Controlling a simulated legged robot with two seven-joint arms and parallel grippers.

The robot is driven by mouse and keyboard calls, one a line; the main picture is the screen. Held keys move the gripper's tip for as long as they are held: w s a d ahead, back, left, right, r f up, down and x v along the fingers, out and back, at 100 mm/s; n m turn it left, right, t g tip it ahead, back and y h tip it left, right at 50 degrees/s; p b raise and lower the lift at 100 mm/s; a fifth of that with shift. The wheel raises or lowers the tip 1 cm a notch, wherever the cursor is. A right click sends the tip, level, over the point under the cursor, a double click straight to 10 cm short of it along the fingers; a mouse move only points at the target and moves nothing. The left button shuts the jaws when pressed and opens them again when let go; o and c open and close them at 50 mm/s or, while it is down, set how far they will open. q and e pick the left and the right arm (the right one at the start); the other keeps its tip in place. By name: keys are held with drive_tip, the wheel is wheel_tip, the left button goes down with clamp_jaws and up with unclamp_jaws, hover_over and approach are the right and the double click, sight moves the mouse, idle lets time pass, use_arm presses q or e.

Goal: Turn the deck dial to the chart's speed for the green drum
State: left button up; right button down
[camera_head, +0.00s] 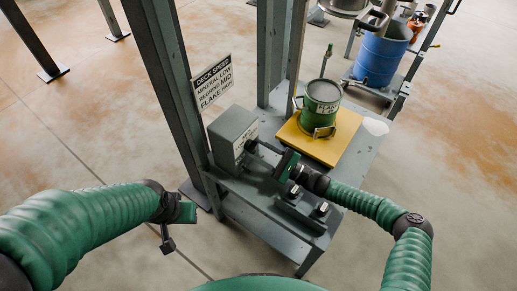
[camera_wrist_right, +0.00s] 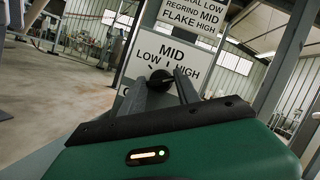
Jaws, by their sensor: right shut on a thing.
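The grey dial box (camera_head: 233,138) stands on the deck; the wrist view shows its plate (camera_wrist_right: 165,52) marked LOW, MID and HIGH. My right gripper (camera_head: 258,148) is shut on the black dial (camera_wrist_right: 160,78), with a finger on either side of it. Which mark the dial points to is hard to tell. The DECK SPEED chart (camera_head: 213,82) reads mineral low, regrind mid, flake high. The green drum (camera_head: 321,101) stands upright on a yellow plate; its white label is too small to read surely. My left gripper (camera_head: 168,238) hangs away from the deck, its jaw state unclear.
The yellow plate (camera_head: 291,132) lies on the grey deck (camera_head: 357,150). Steel posts (camera_head: 165,75) rise beside the chart and behind the box. Small blocks sit at the deck's front. A blue drum (camera_head: 381,58) stands on a cart at the back right. Open floor lies left.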

drive_tip(key=shift+f+m+t, duration=0.3)
drive_tip(key=shift+f+m, duration=0.05)
drive_tip(key=shift+m, duration=0.05)
drive_tip(key=c, duration=1)
unclamp_jaws()
drive_tip(key=shift+d, duration=0.1)
drive_tip(key=shift+o, duration=0.6)
drive_tip(key=shift+r, duration=0.2)
